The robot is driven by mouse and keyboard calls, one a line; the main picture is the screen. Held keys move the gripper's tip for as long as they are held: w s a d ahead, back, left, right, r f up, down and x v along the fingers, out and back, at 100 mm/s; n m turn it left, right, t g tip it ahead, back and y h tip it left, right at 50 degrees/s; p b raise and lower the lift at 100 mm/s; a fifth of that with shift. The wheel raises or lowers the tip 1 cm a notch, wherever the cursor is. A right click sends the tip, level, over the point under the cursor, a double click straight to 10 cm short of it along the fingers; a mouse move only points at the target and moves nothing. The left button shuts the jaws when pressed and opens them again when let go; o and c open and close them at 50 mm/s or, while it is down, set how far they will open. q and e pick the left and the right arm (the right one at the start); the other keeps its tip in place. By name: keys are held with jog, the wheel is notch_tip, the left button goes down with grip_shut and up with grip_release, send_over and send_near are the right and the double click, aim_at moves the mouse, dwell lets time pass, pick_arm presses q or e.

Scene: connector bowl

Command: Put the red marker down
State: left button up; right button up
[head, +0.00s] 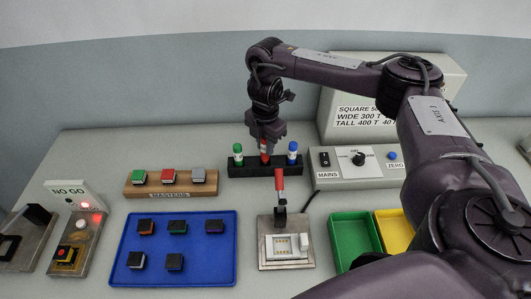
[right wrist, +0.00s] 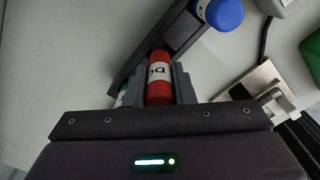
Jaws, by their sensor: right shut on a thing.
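The red marker (head: 264,147) is upright at the middle of the black marker holder (head: 236,169), between a green marker (head: 238,153) and a blue marker (head: 292,153). My right gripper (head: 265,140) comes down from above and is shut on the red marker. The right wrist view shows the red marker (right wrist: 159,82) between the two grey fingers, with the black holder (right wrist: 138,72) just beyond it. I cannot tell whether the marker's lower end is seated in the holder. My left gripper is not in view.
In front stand a blue tray (head: 205,275) with several dark connectors, a masters block (head: 148,190) and a fixture with a red-handled lever (head: 280,180). A control box (head: 330,181) is at right. Green (head: 352,218) and yellow (head: 395,230) bins lie near my right arm.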

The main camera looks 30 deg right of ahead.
aim_at(265, 152)
notch_tip(265, 152, down, 3)
jog(key=shift+s+r, duration=0.1)
jog(key=shift+r, duration=0.05)
jog(key=shift+f, duration=0.2)
jog(key=o, duration=0.8)
jog(key=shift+f, duration=0.15)
notch_tip(265, 152, up, 12)
jog(key=p, duration=0.3)
jog(key=shift+r, duration=0.2)
